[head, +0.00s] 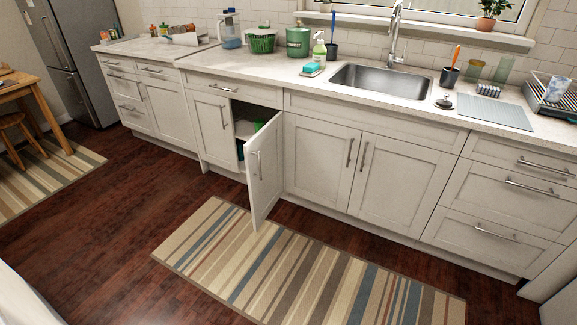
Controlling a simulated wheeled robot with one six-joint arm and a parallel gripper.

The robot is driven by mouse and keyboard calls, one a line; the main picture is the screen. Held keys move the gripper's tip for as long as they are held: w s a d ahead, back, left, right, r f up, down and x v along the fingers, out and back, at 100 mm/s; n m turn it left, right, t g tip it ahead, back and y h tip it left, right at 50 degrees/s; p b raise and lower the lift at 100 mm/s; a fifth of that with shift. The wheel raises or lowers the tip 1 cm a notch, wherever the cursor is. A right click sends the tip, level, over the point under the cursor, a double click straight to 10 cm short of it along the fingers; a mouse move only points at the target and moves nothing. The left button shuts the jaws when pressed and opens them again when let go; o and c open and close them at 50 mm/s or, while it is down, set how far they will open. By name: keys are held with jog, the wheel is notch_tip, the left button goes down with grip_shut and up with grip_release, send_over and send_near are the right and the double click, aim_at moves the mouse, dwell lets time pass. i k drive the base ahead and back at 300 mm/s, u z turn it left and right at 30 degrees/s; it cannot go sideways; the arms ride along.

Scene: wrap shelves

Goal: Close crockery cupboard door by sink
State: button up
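The crockery cupboard door (265,172) is a white panel door left of the sink. It stands open, swung out from the counter front over the floor, with its hinge side at the right of the opening. A vertical metal bar handle (259,165) is on it. The dark cupboard opening (243,122) shows part of some green and pale items inside; most of the inside is hidden by the door. The sink (382,81) is a steel basin set in the counter to the right. My gripper is not in view.
A striped rug (300,272) lies on the dark wood floor in front of the cupboards, close to the open door's lower edge. The floor (130,210) left of the door is clear. A wooden table (28,95) and stool (18,135) stand at far left.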

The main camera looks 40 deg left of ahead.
aim_at(263, 153)
jog(key=i, duration=0.85)
jog(key=u, duration=1.7)
jog(key=i, duration=1.3)
jog(key=u, duration=0.55)
